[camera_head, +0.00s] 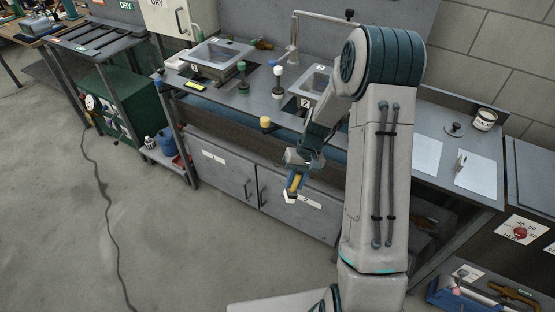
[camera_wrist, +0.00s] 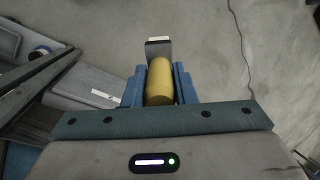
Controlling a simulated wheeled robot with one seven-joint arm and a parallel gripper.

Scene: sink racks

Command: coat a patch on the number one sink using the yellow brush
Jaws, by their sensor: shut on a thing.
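My gripper (camera_head: 296,177) is shut on the yellow brush (camera_head: 294,184) and holds it in the air in front of the cabinet doors under the bench. The number one sink (camera_head: 219,53) is at the back left of the bench, marked with a "1" label. The number two sink (camera_head: 314,83), marked "2", is to its right, partly hidden by my arm. The brush is apart from both sinks.
A yellow knob (camera_head: 265,122) is at the bench's front edge. A tin (camera_head: 484,120) and white sheets (camera_head: 478,174) are on the right. The floor (camera_head: 150,235) at left is clear except for a cable.

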